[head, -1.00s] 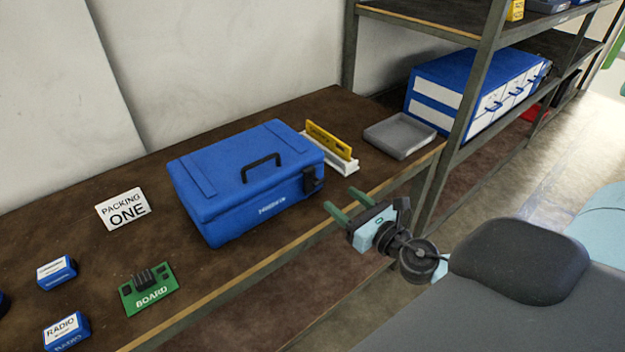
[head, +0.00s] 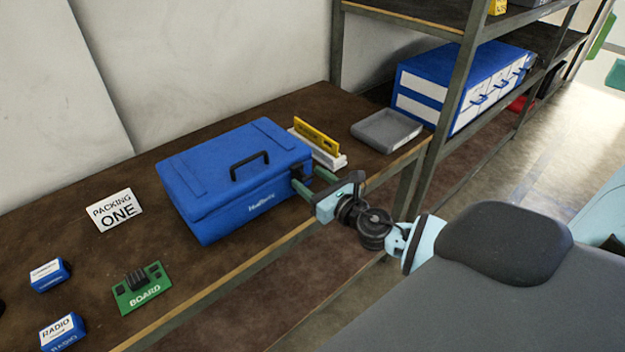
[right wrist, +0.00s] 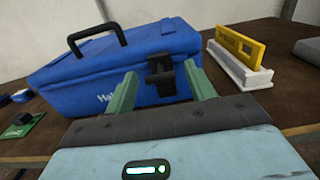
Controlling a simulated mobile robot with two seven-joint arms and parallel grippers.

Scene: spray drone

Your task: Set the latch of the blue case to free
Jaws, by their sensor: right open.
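The blue case (head: 232,178) stands shut on the brown bench, its black handle (head: 249,166) on the lid. Its black latch (right wrist: 160,73) shows in the right wrist view on the side facing my gripper. In the head view the latch (head: 298,173) is partly covered by my gripper. My right gripper (head: 311,184) is open, its green fingers at the case's right front corner. In the right wrist view the fingers (right wrist: 158,88) stand either side of the latch; I cannot tell whether they touch it. My left gripper is not in view.
A yellow level in a white holder (head: 317,144) and a grey tray (head: 387,131) stand right of the case. A sign (head: 115,210), a green board (head: 141,287) and small blue boxes (head: 62,331) lie to the left. A shelf post (head: 455,105) rises at right.

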